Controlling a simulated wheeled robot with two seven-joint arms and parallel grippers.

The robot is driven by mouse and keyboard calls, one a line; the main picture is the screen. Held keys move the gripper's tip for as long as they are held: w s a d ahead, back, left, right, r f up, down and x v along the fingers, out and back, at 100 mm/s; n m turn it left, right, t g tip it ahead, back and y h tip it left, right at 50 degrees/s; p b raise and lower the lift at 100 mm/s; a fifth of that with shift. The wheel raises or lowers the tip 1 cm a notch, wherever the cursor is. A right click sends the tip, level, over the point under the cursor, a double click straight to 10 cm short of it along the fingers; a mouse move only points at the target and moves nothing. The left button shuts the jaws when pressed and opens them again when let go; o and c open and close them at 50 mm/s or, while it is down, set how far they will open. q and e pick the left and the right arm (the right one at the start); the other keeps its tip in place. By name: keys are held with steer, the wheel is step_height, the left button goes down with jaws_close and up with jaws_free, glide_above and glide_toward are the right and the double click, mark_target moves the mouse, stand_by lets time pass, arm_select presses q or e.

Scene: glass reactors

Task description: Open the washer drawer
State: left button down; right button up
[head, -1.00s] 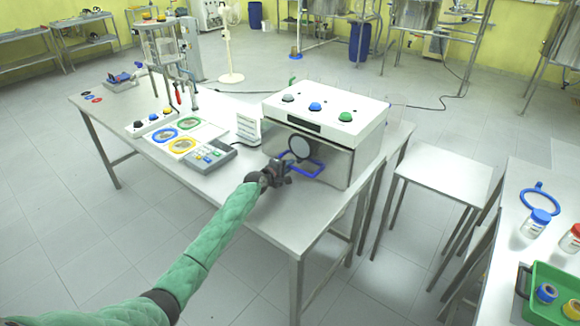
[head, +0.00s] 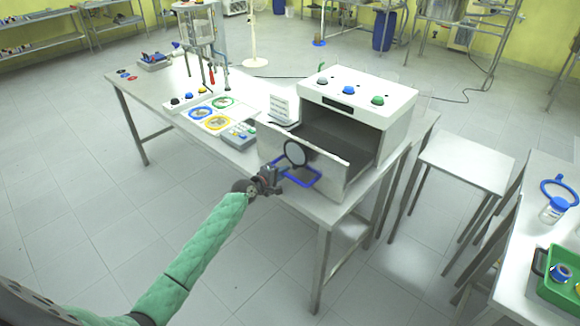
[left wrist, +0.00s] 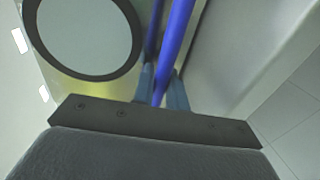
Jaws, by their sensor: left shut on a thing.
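The panel carries a round dark-rimmed window (head: 296,153) and a blue loop handle (head: 303,178). My left gripper (head: 272,180) is shut on the handle's left part. In the left wrist view the blue handle (left wrist: 174,45) runs between the fingertips (left wrist: 160,88), with the round window (left wrist: 85,35) beside it. My right gripper is not in view.
A keypad box (head: 239,136), coloured rings (head: 201,113) and a glass-reactor stand (head: 203,35) are on the table left of the washer. A small stool (head: 467,160) stands right. A green crate (head: 560,290) sits on the right-hand table. Floor in front is clear.

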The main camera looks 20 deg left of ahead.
arm_select(q)
steer(key=shift+s, duration=0.15)
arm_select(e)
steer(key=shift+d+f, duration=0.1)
arm_select(q)
steer(key=shift+s+a, duration=0.1)
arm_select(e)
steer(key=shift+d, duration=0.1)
arm_select(q)
steer(key=c, duration=1.5)
jaws_free()
